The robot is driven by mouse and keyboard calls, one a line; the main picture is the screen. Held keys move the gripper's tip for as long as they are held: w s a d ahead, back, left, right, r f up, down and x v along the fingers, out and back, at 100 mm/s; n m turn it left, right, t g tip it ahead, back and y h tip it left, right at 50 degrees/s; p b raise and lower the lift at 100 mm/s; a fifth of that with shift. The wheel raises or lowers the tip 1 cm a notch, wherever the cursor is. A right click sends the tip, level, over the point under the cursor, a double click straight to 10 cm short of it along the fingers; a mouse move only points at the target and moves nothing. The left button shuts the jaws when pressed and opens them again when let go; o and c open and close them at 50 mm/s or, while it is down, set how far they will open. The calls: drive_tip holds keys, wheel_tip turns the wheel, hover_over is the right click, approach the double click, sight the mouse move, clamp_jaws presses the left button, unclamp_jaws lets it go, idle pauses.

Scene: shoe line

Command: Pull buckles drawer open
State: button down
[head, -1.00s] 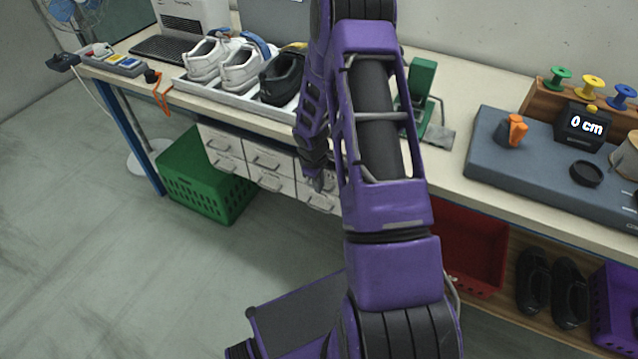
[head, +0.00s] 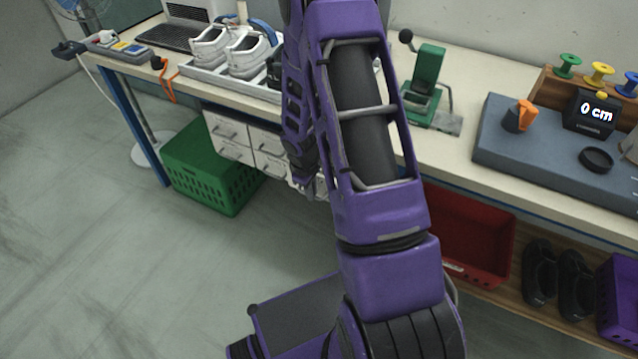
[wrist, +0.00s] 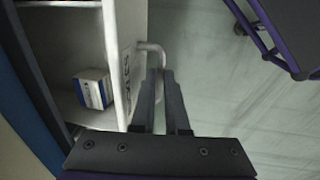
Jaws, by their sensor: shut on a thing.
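The white drawer (wrist: 128,40) with dark lettering on its front stands open in the wrist view. The lettering is seen at a steep angle and I cannot read it fully. Its pale bar handle (wrist: 150,47) lies between the fingers of my gripper (wrist: 164,78), which is shut on it. In the head view my gripper (head: 309,190) is low in front of the white drawer unit (head: 230,134), and my arm hides most of the right-hand drawers.
A green crate (head: 205,175) stands on the floor left of the drawers. A shoe tray (head: 213,79) with shoes is on the bench above. A red bin (head: 470,240) is on the shelf at right. The floor in front of the drawers is clear.

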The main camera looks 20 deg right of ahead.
drive_tip(key=s+a+b, duration=0.4)
drive_tip(key=s+a, duration=0.2)
drive_tip(key=a, duration=0.2)
drive_tip(key=shift+s, duration=0.1)
drive_tip(key=c, duration=1.2)
unclamp_jaws()
wheel_tip(320, 180, up, 17)
drive_tip(key=s+a+p, duration=0.1)
drive_tip(key=a+p, duration=0.1)
drive_tip(key=p, duration=0.3)
drive_tip(key=shift+s+a, duration=0.2)
drive_tip(key=shift+s, duration=0.2)
